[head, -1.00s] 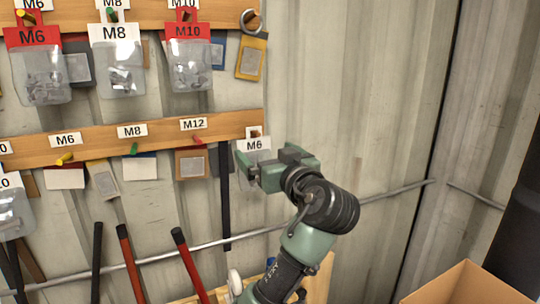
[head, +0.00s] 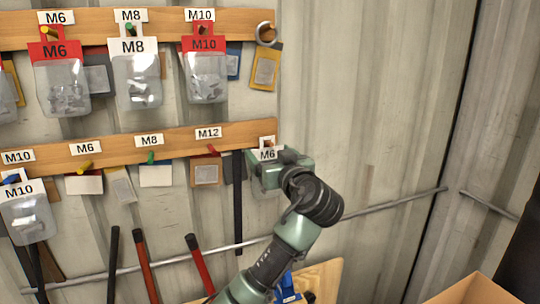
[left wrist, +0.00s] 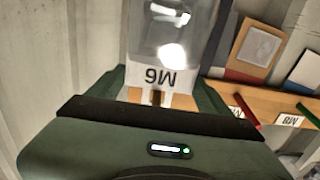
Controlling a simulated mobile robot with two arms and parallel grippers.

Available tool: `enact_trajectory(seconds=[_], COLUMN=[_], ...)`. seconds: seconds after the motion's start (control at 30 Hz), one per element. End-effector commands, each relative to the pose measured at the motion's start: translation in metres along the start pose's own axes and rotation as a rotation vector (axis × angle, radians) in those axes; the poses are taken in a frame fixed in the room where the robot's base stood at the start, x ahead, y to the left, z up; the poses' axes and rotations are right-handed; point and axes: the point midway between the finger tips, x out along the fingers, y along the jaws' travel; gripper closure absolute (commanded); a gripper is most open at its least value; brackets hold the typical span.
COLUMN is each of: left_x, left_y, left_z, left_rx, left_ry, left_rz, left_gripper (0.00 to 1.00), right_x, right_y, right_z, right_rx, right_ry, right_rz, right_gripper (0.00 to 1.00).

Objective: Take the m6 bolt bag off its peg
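A clear bag with a white M6 header (head: 268,154) hangs at the right end of the lower wooden rail, mostly hidden behind my left gripper (head: 270,168) in the head view. In the left wrist view the M6 bag (left wrist: 172,40) appears upside down, its header between the two spread fingers of my left gripper (left wrist: 162,88). A small gap shows beside the header, so the fingers look open. A brownish peg (left wrist: 157,97) shows at the header. Another M6 bag, with a red header (head: 58,50), hangs on the upper rail. My right gripper is not in view.
The upper rail (head: 155,29) also holds M8 (head: 134,75) and M10 (head: 206,72) bags. The lower rail (head: 115,153) carries an M10 bag (head: 27,215) at left and several coloured pegs. Dark and red handles (head: 146,265) stand below. The wall right of my gripper is clear above a metal bar.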

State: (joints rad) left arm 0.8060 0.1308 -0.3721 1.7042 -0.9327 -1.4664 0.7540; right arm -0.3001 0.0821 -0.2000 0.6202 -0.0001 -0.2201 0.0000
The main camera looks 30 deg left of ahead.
Motion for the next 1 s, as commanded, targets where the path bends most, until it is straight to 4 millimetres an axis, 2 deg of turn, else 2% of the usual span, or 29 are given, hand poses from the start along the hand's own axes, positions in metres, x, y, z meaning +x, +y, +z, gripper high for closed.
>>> enact_trajectory(seconds=[0.63, 1.0], left_x=[-0.002, -0.022], left_y=[0.0, 0.001], left_z=[-0.007, -0.008], left_rx=[-0.001, -0.002], left_ry=[0.001, 0.001], left_rz=[0.001, 0.002], left_gripper=[0.65, 0.65], right_x=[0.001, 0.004], right_y=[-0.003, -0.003], right_z=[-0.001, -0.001], right_rx=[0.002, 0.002], right_ry=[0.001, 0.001], right_rz=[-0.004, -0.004], right_gripper=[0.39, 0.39])
